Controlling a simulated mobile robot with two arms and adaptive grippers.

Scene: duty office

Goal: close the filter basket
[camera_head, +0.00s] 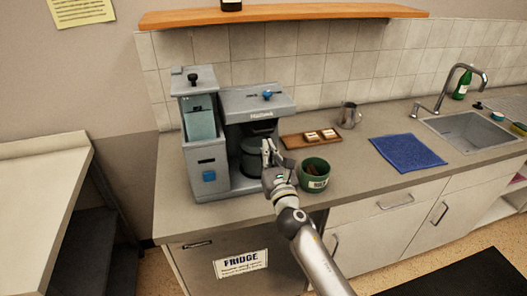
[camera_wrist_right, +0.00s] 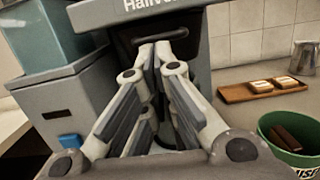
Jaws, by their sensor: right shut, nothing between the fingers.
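The grey coffee machine (camera_head: 257,103) stands on the counter against the tiled wall. Its filter basket (camera_head: 263,126) is the dark part under the brew head; in the right wrist view its front shows a dark bar handle (camera_wrist_right: 176,35). I cannot tell how far it stands out. My right gripper (camera_head: 267,146) is in front of the machine, just below the basket. In the wrist view its fingers (camera_wrist_right: 163,48) are together, empty, with the tips close under the handle; contact is unclear. The dark carafe (camera_head: 252,158) is partly hidden behind the gripper. My left gripper is not in view.
A green pot (camera_head: 314,180) stands close right of my right gripper. A wooden tray (camera_head: 293,142), a metal jug (camera_head: 349,115) and a blue cloth (camera_head: 407,152) lie farther right, before the sink (camera_head: 470,131). The water tank (camera_head: 200,123) is left of the brew head.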

